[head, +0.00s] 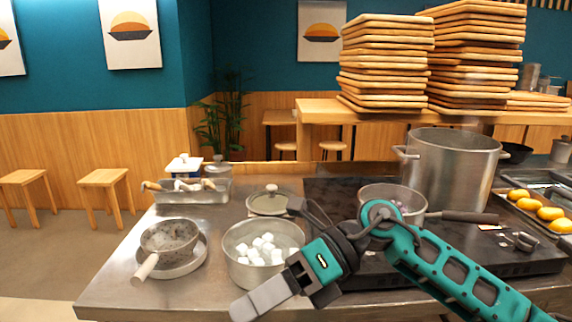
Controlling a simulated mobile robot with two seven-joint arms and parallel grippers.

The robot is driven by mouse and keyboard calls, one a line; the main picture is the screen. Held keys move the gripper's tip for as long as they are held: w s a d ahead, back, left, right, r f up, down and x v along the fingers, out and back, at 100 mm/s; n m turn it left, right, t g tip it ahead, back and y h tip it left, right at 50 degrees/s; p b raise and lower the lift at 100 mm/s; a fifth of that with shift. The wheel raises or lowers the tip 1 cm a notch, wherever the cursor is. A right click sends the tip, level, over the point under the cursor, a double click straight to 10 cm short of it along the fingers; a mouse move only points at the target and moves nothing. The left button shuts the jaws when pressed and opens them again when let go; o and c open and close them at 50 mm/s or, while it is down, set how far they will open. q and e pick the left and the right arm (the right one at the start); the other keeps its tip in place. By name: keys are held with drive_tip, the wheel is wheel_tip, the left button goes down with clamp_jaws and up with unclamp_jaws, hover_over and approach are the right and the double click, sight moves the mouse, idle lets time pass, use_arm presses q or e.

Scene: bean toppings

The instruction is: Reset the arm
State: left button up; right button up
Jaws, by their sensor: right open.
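My right arm, teal and black, reaches in from the lower right. Its right gripper (262,298) is at the front edge of the metal counter (130,280), with pale grey fingers pointing down and left. It is open, and no object shows between the fingers. The gripper overlaps the lower right part of a steel pot (235,268) holding several white cubes (265,246). My left gripper is not in view.
A small pan (170,236) sits on a round dish at left. A lidded pot (268,203), a saucepan (380,193) and a large stockpot (455,165) stand behind the arm. A utensil tray (205,196) is at the back left. Yellow items (535,205) lie at right.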

drive_tip(key=w+d+f+m+t+y+p, duration=0.1)
drive_tip(key=w+d+f+m+t, duration=0.25)
drive_tip(key=m+t, duration=0.95)
drive_tip(key=w+d+f+m+t+y, duration=0.2)
drive_tip(key=w+d+m+t, duration=0.15)
drive_tip(key=m+t, duration=1)
drive_tip(key=s+d+f+m+g+h, duration=0.2)
drive_tip(key=d+f+m+h, duration=0.25)
drive_tip(key=f+m, duration=0.25)
drive_tip(key=s+d+f+m+g+h, duration=0.2)
drive_tip(key=d+f+m+g+h, duration=0.15)
drive_tip(key=f+m+h, duration=0.35)
drive_tip(key=s+d+f+m+g+h, duration=0.2)
drive_tip(key=s+d+f+m+g, duration=0.2)
drive_tip(key=s+f, duration=0.6)
drive_tip(key=shift+s+d+f+m+p, duration=0.3)
drive_tip(key=shift+d+f+m, duration=0.55)
drive_tip(key=shift+d, duration=0.4)
drive_tip(key=shift+w, duration=0.1)
